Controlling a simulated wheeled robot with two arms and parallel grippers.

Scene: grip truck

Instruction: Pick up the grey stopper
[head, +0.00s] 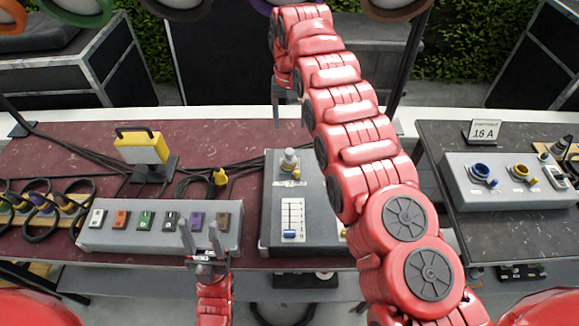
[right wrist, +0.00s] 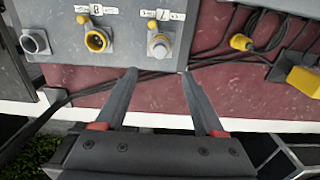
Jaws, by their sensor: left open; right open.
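A grey stopper (head: 289,160) stands upright on the far left part of the grey box (head: 268,225) in the head view. In the right wrist view the grey stopper (right wrist: 159,46) shows as a pale round knob with a yellow surround, beside a white label. My right gripper (head: 291,106) is open and empty, on the far side of the stopper. In the right wrist view its fingertips (right wrist: 158,73) are apart, with the stopper beyond them and roughly between their lines. My left gripper (head: 200,235) is open and empty at the front of the red-topped table.
A grey panel with coloured switches (head: 160,235) lies left of the box. A yellow lamp (head: 142,148) and black cables lie behind it. A yellow socket (right wrist: 97,40) and a grey socket (right wrist: 36,42) sit beside the stopper. My right arm hides much of the box.

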